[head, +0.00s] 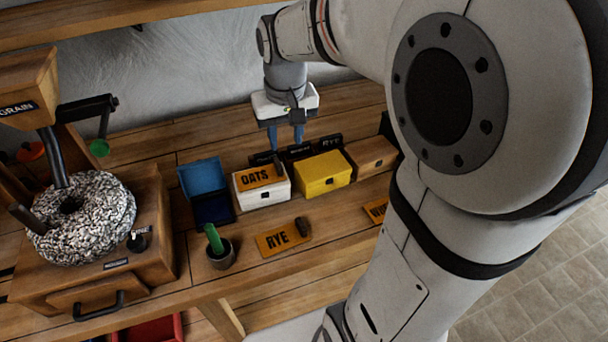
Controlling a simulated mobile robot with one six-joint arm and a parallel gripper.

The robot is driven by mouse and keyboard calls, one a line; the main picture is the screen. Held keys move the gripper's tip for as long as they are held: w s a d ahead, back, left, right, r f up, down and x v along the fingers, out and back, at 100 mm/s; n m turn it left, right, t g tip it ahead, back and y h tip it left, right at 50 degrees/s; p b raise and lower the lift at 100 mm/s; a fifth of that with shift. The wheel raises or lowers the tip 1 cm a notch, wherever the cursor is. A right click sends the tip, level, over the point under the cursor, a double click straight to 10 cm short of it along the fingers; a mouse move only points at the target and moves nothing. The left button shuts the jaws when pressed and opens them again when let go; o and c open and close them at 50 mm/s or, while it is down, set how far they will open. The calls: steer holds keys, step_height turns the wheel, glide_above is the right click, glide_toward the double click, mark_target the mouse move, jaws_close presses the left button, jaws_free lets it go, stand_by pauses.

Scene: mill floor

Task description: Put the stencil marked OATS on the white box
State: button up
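The orange stencil marked OATS (256,178) lies on top of the white box (264,198), with its dark grip block at the right end. The white box stands on the wooden bench, between a blue box (204,178) with its lid up and a yellow box (323,174). My gripper (286,138) is above and behind the white box, apart from the stencil. Its two blue fingers point down, spread apart, with nothing seen between them.
The stencil marked RYE (278,239) lies on the bench in front, next to a cup with a green handle (220,254). Another stencil (376,211) is partly hidden by my arm. A wooden box (370,156) stands right. A grain mill (82,220) fills the left.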

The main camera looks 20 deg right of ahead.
steer(key=s+f+t, duration=0.1)
steer(key=s, duration=1.2)
steer(key=shift+f+t, duration=0.2)
steer(key=shift+t, duration=0.2)
steer(key=shift+s, duration=0.1)
